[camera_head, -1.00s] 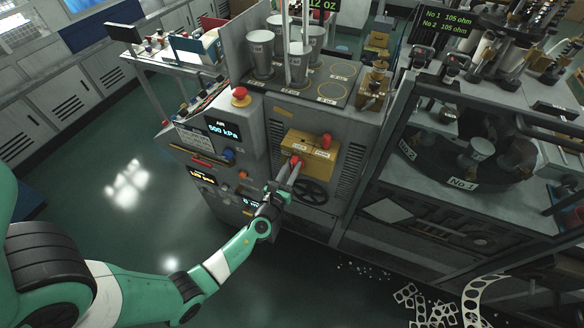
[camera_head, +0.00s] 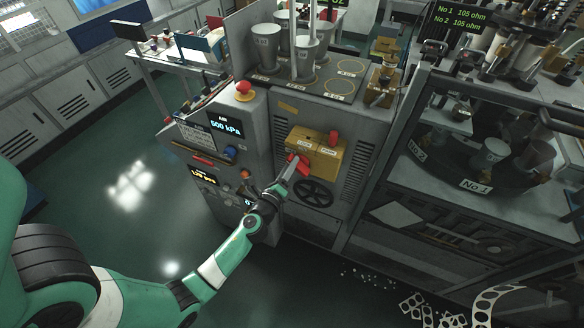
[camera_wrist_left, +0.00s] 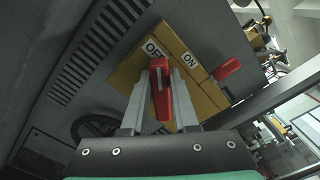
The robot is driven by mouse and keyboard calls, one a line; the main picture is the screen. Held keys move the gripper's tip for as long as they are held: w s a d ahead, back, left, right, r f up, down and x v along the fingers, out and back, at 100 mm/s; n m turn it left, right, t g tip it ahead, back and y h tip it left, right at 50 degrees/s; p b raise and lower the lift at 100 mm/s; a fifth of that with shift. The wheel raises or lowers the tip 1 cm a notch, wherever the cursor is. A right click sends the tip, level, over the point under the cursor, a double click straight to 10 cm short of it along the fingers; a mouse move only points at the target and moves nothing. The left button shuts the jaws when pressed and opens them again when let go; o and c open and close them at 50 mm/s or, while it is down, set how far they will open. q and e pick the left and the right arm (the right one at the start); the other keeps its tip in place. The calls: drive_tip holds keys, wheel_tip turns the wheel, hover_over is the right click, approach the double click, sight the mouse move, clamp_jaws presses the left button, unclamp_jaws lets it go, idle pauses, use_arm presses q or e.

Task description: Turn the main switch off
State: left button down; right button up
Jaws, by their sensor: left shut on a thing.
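The yellow switch box (camera_head: 328,160) is on the grey machine front, with a red handle (camera_head: 304,168) at its left side. My left gripper (camera_head: 293,162) is shut on this handle. In the left wrist view the handle (camera_wrist_left: 160,92) lies between the two fingers (camera_wrist_left: 159,98), its top end by a white label reading "OF", partly hidden. A label "ON" (camera_wrist_left: 190,59) is to its right on the yellow box (camera_wrist_left: 128,77). A second red handle (camera_wrist_left: 227,69) projects from the box's right side. My right gripper is not in view.
A black handwheel (camera_head: 313,193) is just below the box. A red mushroom button (camera_head: 244,90) tops the panel to the left, above an "AIR 500 kPa" display (camera_head: 226,126). A glazed cabinet (camera_head: 440,235) stands to the right. The floor at left is clear.

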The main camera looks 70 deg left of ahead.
use_arm(q)
drive_tip(key=shift+s+a+f+n+b, duration=0.1)
drive_tip(key=shift+f+n+b, duration=0.15)
drive_tip(key=shift+n+b, duration=0.7)
drive_tip(key=shift+a+f+n+b, duration=0.1)
drive_tip(key=shift+f+n+b, duration=0.15)
drive_tip(key=shift+n, duration=1.35)
drive_tip(key=shift+s+f+n+b, duration=0.1)
drive_tip(key=shift+f+n+b, duration=0.3)
drive_tip(key=shift+n, duration=0.85)
drive_tip(key=shift+r, duration=0.15)
drive_tip(key=c, duration=0.7)
unclamp_jaws()
drive_tip(key=b+v, duration=0.2)
drive_tip(key=v, duration=0.9)
drive_tip(key=shift+s+d, duration=0.2)
